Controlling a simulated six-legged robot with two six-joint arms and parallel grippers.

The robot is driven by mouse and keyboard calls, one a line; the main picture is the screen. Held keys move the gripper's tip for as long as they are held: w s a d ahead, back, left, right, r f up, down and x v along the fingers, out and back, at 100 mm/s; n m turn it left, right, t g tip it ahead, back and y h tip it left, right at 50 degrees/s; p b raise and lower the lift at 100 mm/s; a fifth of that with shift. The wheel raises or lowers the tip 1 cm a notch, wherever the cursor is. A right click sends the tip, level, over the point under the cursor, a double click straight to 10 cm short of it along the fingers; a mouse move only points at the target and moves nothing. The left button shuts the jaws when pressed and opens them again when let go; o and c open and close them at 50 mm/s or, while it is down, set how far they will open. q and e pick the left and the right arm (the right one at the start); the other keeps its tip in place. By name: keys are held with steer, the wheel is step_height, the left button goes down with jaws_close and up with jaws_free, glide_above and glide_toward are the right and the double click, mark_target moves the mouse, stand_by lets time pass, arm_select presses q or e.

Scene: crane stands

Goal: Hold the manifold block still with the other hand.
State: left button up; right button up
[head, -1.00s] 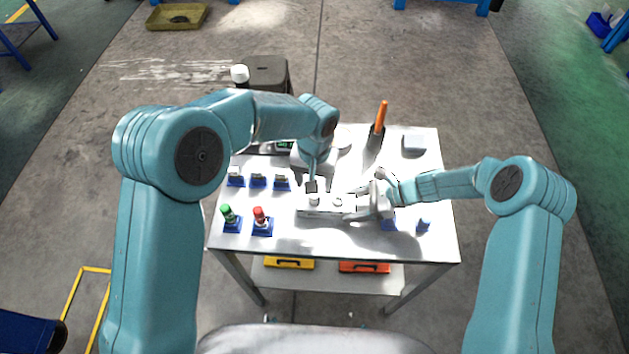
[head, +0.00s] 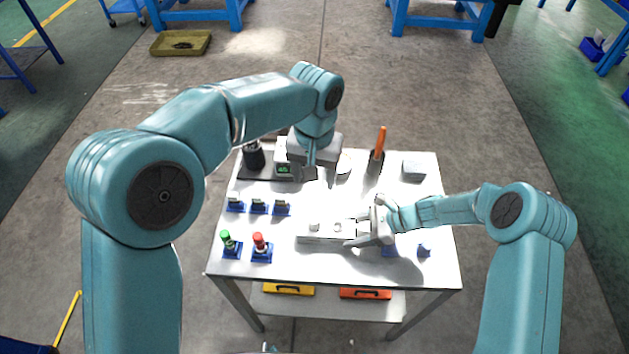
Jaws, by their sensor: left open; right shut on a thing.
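The manifold block (head: 322,237) is a light grey bar lying on the white table, with small round fittings on its top. My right gripper (head: 358,238) is shut on the right end of the manifold block. My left gripper (head: 320,172) is open above the table, behind and above the block and apart from it. Its fingers point down, and I see nothing between them. The right end of the block is partly hidden by my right gripper.
Several small blue stands (head: 259,207) are at the left of the table (head: 432,200), with a green-topped piece (head: 226,238) and a red-topped piece (head: 259,242) in front. An orange-handled tool (head: 380,142) stands at the back. A grey block (head: 414,169) is at the back right.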

steer(key=o, duration=1.3)
steer(key=v, duration=1.2)
